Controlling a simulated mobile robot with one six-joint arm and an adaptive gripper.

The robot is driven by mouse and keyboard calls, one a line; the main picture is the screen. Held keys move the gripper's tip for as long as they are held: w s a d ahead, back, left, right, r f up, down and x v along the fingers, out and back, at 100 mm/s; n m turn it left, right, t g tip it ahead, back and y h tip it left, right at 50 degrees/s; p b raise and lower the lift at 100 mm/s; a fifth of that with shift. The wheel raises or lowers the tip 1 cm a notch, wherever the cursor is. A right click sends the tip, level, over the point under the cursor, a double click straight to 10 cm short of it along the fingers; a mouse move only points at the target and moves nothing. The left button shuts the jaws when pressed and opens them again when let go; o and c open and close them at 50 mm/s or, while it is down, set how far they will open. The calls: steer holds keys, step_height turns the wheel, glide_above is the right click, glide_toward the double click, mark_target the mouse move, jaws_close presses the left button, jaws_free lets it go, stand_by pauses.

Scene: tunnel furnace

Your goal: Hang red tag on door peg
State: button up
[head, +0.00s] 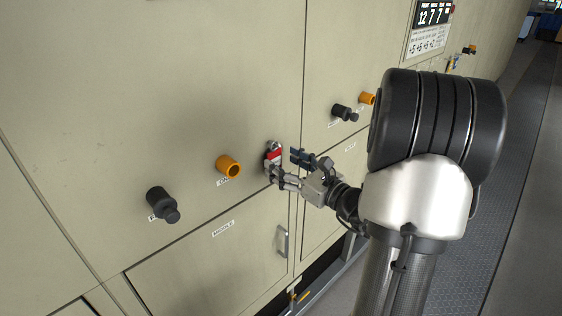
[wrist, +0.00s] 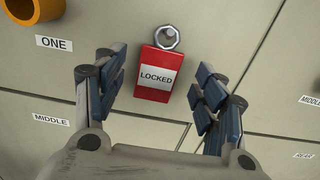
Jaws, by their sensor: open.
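The red tag (head: 273,155) is at the cream door panel, and in the wrist view its white label reads LOCKED (wrist: 157,76). A round metal peg end with a ring around it (wrist: 167,38) is at the tag's top edge. The tag appears to hang from it, flat against the panel. My gripper (head: 286,165) is open in front of the tag. In the wrist view my gripper's fingers (wrist: 162,88) stand on either side of the tag, with a gap visible on both sides. The tag's back is hidden.
An orange knob (head: 229,166) and a black knob (head: 163,204) stick out to the left of the tag. Another black knob (head: 344,113) and orange knob (head: 367,98) are on the right panel. A door handle (head: 282,241) is below. A walkway (head: 488,150) runs along the right.

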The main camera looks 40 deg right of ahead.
steer(key=s, duration=1)
steer(key=shift+s+d, duration=0.15)
steer(key=shift+d, duration=0.25)
